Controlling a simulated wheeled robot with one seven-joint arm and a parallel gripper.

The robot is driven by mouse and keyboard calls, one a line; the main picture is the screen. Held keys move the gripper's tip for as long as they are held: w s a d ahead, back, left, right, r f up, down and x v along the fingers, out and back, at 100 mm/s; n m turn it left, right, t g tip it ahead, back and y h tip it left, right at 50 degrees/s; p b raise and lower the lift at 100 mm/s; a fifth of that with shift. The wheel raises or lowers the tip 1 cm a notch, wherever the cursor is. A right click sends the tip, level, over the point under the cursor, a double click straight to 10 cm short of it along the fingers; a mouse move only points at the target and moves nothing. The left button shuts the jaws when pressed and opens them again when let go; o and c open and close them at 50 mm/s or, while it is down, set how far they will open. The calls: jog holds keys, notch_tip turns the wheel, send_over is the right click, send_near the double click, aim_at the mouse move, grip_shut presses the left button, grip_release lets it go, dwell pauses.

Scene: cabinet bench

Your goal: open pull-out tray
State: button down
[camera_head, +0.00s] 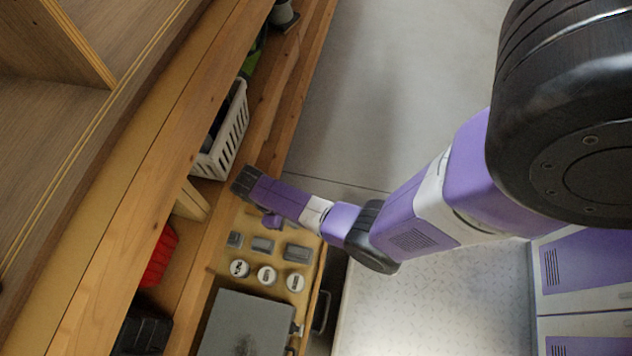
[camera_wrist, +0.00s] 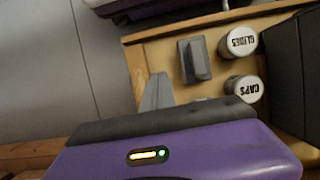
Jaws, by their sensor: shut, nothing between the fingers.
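The pull-out tray (camera_head: 222,257) is a light wooden tray at the lower middle of the head view. It sticks out past the bench's front edge, with a dark bar handle (camera_head: 321,312) on its front. It holds white-lidded jars (camera_head: 267,275), small grey blocks (camera_head: 297,253) and a grey case (camera_head: 245,325). The tray (camera_wrist: 136,72) also shows in the wrist view with labelled jars.
A white basket (camera_head: 228,132) stands on the shelf beyond my gripper. A red bin (camera_head: 160,256) and a black bin (camera_head: 142,328) sit deeper in the bench. The upper shelf (camera_head: 100,190) overhangs on the left. Open floor (camera_head: 400,110) lies right of the bench.

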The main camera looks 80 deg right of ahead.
aim_at(314, 238)
jog(key=b+x, duration=0.4)
jog(key=x, duration=0.5)
jog(key=shift+s+f+b, duration=0.1)
jog(key=shift+f+b, duration=0.15)
jog(key=shift+b, duration=0.15)
jog(key=s, duration=0.3)
jog(key=shift+s+f, duration=0.1)
jog(key=shift+f, duration=0.1)
jog(key=shift+s+r, duration=0.1)
jog(key=shift+s, duration=0.45)
jog(key=shift+s, duration=0.1)
